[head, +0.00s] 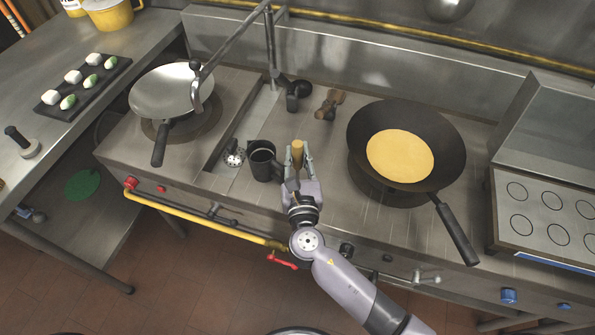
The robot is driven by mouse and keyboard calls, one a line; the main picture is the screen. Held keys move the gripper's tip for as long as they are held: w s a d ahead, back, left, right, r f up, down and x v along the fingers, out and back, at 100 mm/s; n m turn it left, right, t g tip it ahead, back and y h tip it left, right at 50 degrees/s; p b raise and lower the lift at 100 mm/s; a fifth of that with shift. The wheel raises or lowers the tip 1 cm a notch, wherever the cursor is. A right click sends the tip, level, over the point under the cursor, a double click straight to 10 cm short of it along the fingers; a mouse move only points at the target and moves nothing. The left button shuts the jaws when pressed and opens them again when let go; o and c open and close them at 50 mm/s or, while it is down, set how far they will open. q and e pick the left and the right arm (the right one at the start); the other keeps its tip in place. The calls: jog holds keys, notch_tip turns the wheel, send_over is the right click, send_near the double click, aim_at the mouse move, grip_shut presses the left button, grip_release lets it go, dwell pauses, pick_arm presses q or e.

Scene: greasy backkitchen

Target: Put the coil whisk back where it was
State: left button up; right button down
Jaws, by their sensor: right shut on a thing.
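My right gripper (297,160) is shut on a light wooden handle, which I take to be that of the coil whisk (297,150). The handle stands up between the fingers. The whisk's other end is hidden by the gripper, so I cannot tell whether it touches the stove top. The gripper is at the middle of the stove, just right of a dark open cup (263,162). My left gripper is not in view.
A dark wok (440,135) with a yellow pancake (400,156) stands right, its handle toward the front. A brown wooden item (329,105) lies behind the gripper. A black tray (85,88) holds several small pieces.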

aim_at(298, 171)
notch_tip(298, 171, down, 5)
jog(key=shift+b, duration=0.45)
jog(key=shift+f, duration=0.15)
jog(key=shift+f, duration=0.2)
jog(key=c, duration=1.5)
grip_release()
jog(key=shift+r, duration=0.1)
jog(key=shift+o, duration=0.2)
